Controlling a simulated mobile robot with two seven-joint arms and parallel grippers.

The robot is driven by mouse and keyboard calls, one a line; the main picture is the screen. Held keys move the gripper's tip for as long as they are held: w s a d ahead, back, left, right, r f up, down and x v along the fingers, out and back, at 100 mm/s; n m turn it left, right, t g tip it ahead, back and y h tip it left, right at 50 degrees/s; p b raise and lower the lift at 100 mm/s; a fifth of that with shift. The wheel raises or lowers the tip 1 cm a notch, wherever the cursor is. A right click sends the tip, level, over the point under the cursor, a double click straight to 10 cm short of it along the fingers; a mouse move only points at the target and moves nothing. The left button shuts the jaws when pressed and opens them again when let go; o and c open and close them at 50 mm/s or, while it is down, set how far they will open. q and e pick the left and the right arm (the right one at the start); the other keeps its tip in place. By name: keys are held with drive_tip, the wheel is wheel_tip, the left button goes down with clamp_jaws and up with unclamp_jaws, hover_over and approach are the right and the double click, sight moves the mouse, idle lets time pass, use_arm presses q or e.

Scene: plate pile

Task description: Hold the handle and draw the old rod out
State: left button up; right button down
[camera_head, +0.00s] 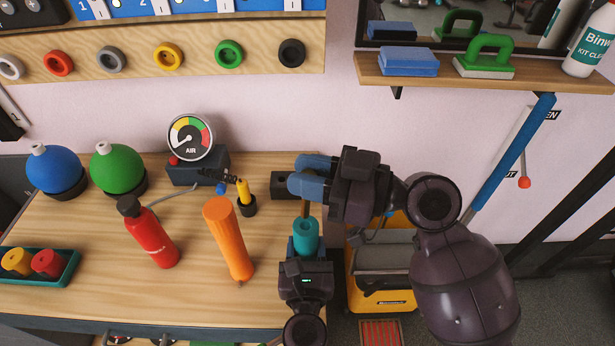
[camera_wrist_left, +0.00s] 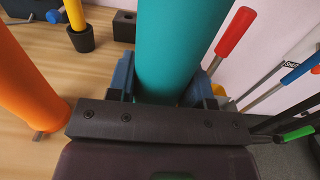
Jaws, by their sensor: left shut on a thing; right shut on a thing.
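A teal handle (camera_head: 306,238) stands near the table's right side. My left gripper (camera_head: 304,250) is shut on this handle from the front. In the left wrist view the handle (camera_wrist_left: 180,40) fills the middle, with blue fingers on both sides. A thin brownish rod (camera_head: 305,209) sticks up out of the handle's top. My right gripper (camera_head: 300,176) comes in from the right and is shut on the rod just above the handle. Its blue fingers hide the rod's upper end.
An orange cylinder (camera_head: 228,240) stands left of the handle, with a red bottle (camera_head: 150,234) beyond it. A yellow tool in a black cup (camera_head: 247,206) and a black block (camera_head: 282,186) are behind. A shelf (camera_head: 480,76) hangs at the upper right.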

drive_tip(key=shift+r, duration=0.3)
use_arm(q)
drive_tip(key=o, duration=1.2)
drive_tip(key=shift+s, duration=0.1)
drive_tip(key=s, duration=1.2)
drive_tip(key=shift+w, duration=0.1)
